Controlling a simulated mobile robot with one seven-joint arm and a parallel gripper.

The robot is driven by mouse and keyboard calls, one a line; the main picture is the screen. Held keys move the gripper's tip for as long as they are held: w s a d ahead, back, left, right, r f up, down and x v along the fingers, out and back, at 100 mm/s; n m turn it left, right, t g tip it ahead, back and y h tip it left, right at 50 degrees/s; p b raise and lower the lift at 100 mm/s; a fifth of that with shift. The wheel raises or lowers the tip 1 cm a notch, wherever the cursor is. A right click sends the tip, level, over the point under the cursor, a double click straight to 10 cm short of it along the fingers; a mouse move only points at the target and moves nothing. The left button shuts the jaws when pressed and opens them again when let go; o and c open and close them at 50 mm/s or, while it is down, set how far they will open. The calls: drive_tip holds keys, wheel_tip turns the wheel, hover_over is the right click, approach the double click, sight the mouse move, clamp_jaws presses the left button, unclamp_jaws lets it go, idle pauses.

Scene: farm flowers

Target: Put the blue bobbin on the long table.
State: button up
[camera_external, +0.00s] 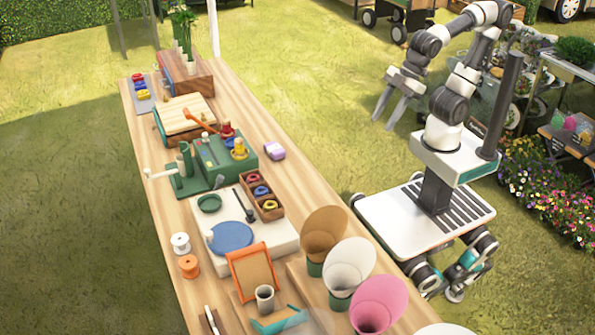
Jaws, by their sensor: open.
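The long table (290,178) is a light wooden table running from the back left to the front. A small wooden box (279,211) with compartments stands on it, right of the middle. A blue bobbin (261,191) sits in its middle compartment, between a red bobbin (253,177) and a yellow bobbin (269,205). Another blue spool-like piece (140,85) lies on a grey mat (147,105) at the far end, between a red and a yellow one. My gripper (388,118) is open and empty, pointing down, right of the table and apart from it.
A green machine (212,160) with a crank stands left of the box. A white board (267,243) with a blue disc lies in front of it. White and orange spools stand near the left edge. Several cones (348,262) stand at the front right.

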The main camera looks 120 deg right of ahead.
drive_tip(key=s+d+f+m, duration=0.1)
drive_tip(key=s+d, duration=0.1)
drive_tip(key=s, duration=0.4)
drive_tip(key=shift+d, duration=0.4)
